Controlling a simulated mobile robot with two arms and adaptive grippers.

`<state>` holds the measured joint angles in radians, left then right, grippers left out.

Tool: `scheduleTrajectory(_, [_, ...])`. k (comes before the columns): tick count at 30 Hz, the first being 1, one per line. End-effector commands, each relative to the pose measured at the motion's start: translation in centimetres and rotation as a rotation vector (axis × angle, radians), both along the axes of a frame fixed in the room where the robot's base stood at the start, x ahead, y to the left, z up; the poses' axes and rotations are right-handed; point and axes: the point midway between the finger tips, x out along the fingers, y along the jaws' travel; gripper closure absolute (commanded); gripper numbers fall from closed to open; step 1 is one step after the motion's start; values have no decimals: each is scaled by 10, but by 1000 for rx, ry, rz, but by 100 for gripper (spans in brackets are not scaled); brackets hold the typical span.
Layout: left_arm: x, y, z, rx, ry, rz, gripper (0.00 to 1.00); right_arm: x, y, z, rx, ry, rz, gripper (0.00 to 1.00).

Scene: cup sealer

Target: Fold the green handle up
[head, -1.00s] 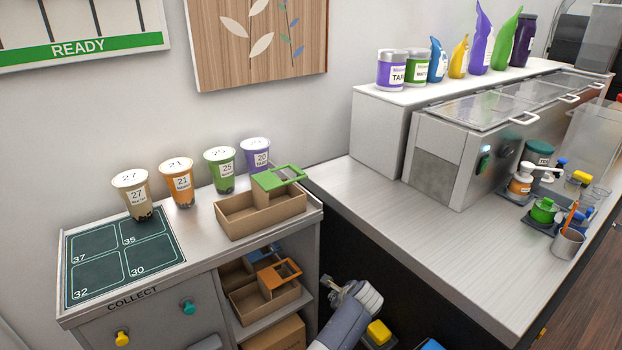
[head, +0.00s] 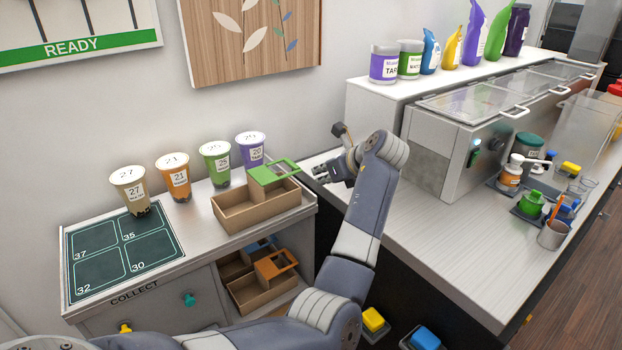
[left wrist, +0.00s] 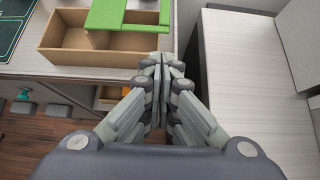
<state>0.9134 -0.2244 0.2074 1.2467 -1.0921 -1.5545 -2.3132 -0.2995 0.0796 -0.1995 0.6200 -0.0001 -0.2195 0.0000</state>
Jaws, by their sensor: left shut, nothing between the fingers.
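The green handle (head: 286,163) is a flat open frame on the green panel of a brown cardboard carrier (head: 258,215). It lies about level and points right, over the carrier's right compartment. In the left wrist view the handle (left wrist: 140,28) shows at the top, above the carrier (left wrist: 75,56). My left gripper (head: 322,173) is shut and empty, just right of the carrier and the handle's free end, apart from the handle in the head view. In the left wrist view its fingertips (left wrist: 162,58) are together near the carrier's front right corner. My right gripper is not in view.
Several numbered cups, such as the purple one (head: 251,148), stand behind and left of the carrier. Another carrier with an orange handle (head: 277,264) sits on the shelf below. A long counter (head: 430,235) runs along the right.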

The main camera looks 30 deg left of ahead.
Motion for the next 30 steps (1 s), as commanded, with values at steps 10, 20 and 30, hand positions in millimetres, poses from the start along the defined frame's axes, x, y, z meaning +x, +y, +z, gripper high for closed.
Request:
scheduleTrajectory(10, [17, 43, -36, -1, 5, 2, 100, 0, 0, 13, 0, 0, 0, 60])
scheduleTrajectory(20, [28, 68, -59, -1, 1, 1, 100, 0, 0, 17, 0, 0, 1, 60])
scheduleTrajectory(30, [28, 69, -60, -1, 0, 1, 100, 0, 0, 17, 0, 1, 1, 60])
